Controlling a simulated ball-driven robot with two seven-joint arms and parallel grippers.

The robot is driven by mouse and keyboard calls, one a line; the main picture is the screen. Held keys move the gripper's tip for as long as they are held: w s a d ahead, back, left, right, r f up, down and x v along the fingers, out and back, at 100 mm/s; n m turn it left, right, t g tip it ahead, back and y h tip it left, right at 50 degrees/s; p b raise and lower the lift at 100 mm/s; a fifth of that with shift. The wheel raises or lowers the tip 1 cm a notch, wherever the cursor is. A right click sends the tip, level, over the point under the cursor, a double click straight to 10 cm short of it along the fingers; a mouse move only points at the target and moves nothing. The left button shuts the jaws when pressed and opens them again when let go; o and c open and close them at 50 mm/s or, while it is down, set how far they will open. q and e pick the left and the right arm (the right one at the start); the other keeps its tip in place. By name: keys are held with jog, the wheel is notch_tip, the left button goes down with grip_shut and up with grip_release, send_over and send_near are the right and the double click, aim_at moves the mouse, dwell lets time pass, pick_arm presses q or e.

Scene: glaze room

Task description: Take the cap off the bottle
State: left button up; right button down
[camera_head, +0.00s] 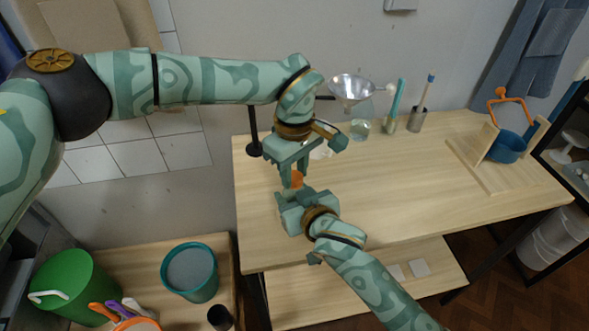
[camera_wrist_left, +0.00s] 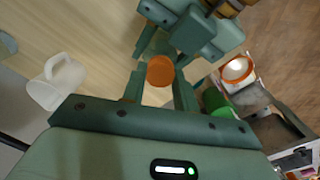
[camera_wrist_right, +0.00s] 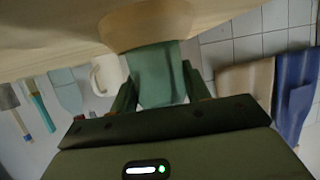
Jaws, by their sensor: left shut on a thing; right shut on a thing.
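An orange cap (camera_head: 297,179) shows between the fingers of my left gripper (camera_head: 292,177), which points down over the table's near left part. In the left wrist view the cap (camera_wrist_left: 160,71) is round and seen from above, with my left fingers shut on its two sides. My right gripper (camera_head: 291,197) is just below, reaching in from the front right, shut on the bottle. The bottle's body is mostly hidden by the two grippers. In the right wrist view a teal piece stands between the right fingers (camera_wrist_right: 160,90); I cannot tell whether it is bottle or left finger.
A white mug (camera_wrist_left: 57,84) stands close to my left gripper. A metal funnel (camera_head: 352,88) on a stand, a glass jar (camera_head: 360,127) and brush holders line the back. The wooden table (camera_head: 400,195) is clear in front.

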pick_arm(q)
jog(key=n, duration=0.6)
jog(key=shift+n, duration=0.3)
jog(key=n, duration=1.2)
jog(key=shift+n, duration=0.4)
jog(key=n, duration=1.5)
jog(key=shift+r, duration=0.1)
jog(key=n, duration=0.3)
jog(key=shift+n, duration=0.3)
jog(key=n, duration=0.5)
jog(key=shift+w, duration=0.1)
